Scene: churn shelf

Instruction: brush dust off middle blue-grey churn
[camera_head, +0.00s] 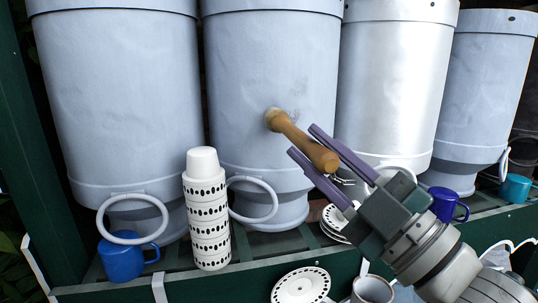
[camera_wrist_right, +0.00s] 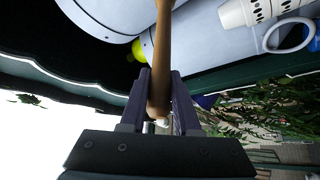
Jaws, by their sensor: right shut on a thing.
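The middle blue-grey churn (camera_head: 262,60) stands second from the left on the green shelf. Faint grey smudges show on its front, around and above the brush tip. My right gripper (camera_head: 310,145) is shut on the wooden handle of a brush (camera_head: 300,138). The brush slants up and left, and its far end lies against or just in front of the churn's face; I cannot tell if it touches. Its bristles are hidden. The handle also runs between the fingers in the right wrist view (camera_wrist_right: 159,75). My left gripper is not in view.
Another blue-grey churn (camera_head: 115,90) stands left, a silver churn (camera_head: 390,90) and a further blue-grey churn (camera_head: 485,90) right. A stack of white cups (camera_head: 208,220) stands close in front. Blue mugs (camera_head: 122,260) (camera_head: 443,204) and a teal mug (camera_head: 515,188) sit along the shelf (camera_head: 180,268).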

